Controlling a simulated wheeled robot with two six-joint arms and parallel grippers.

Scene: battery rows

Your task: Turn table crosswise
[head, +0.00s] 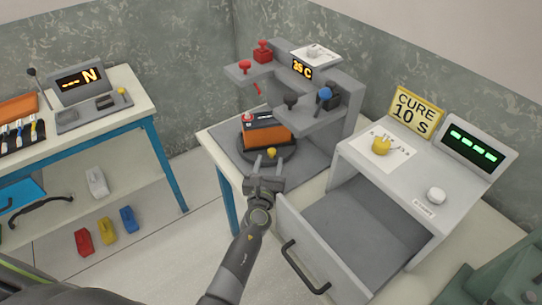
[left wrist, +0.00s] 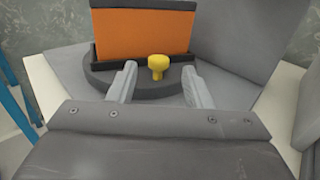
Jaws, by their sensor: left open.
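A dark round turntable (head: 287,153) sits on the grey base of the press station in the head view. An orange and black battery block (head: 266,131) stands in a holder on it. A yellow knob (head: 271,152) rises from the turntable's near edge. My left gripper (head: 265,160) is open just in front of the knob. In the left wrist view, the yellow knob (left wrist: 157,66) stands between the open fingers (left wrist: 158,82), with a gap on each side. The orange block (left wrist: 145,33) is behind it on the turntable (left wrist: 100,82). My right gripper is not in view.
The grey press frame (head: 350,110) with red and blue knobs overhangs the turntable. At right stands a white cure station (head: 415,170) with an open drawer (head: 365,230). A blue-legged bench (head: 135,110) is at left. Open floor (head: 180,240) lies between.

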